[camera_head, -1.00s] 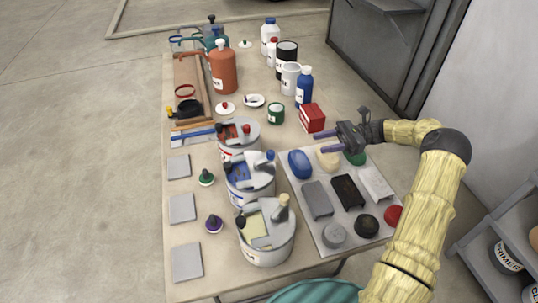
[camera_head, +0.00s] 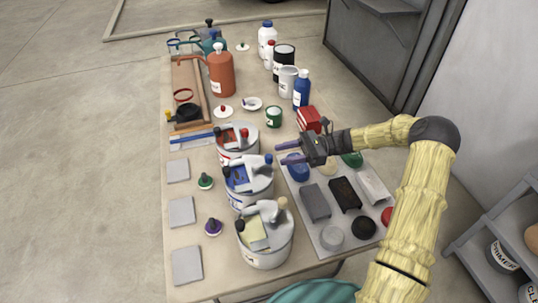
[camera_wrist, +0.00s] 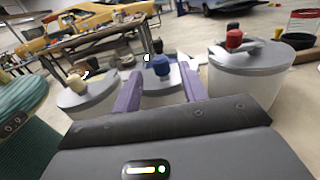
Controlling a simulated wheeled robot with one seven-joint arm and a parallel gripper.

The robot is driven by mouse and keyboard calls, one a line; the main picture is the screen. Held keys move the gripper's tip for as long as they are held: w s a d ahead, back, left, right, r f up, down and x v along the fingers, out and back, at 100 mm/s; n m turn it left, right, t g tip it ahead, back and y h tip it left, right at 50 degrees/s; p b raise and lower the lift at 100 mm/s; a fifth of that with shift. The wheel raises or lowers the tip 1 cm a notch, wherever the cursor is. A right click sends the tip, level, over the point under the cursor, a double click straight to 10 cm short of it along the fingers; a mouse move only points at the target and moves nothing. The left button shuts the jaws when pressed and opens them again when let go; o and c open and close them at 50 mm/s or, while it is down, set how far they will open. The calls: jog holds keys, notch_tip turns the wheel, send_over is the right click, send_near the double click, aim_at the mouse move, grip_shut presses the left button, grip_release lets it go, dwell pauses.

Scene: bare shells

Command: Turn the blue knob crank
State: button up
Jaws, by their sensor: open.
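The blue knob (camera_head: 268,158) stands upright on the grey crank on the lid of the middle can (camera_head: 249,192). In the wrist view the blue knob (camera_wrist: 161,66) shows between my two purple fingers, farther out than they are. My gripper (camera_head: 281,154) is open and empty. It reaches in level from the right, with its fingertips just right of the knob and apart from it. In the head view my gripper hangs over the blue oval block (camera_head: 297,172) and partly hides it.
A can with a red-knobbed crank (camera_head: 244,130) stands behind, and one with a beige-knobbed crank (camera_head: 283,203) in front. A grey tray of blocks (camera_head: 321,250) lies right of the cans. A red box (camera_head: 308,119) and bottles stand farther back.

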aim_at(269, 155)
jog(key=x, duration=0.5)
jog(key=shift+a, duration=0.25)
grip_shut()
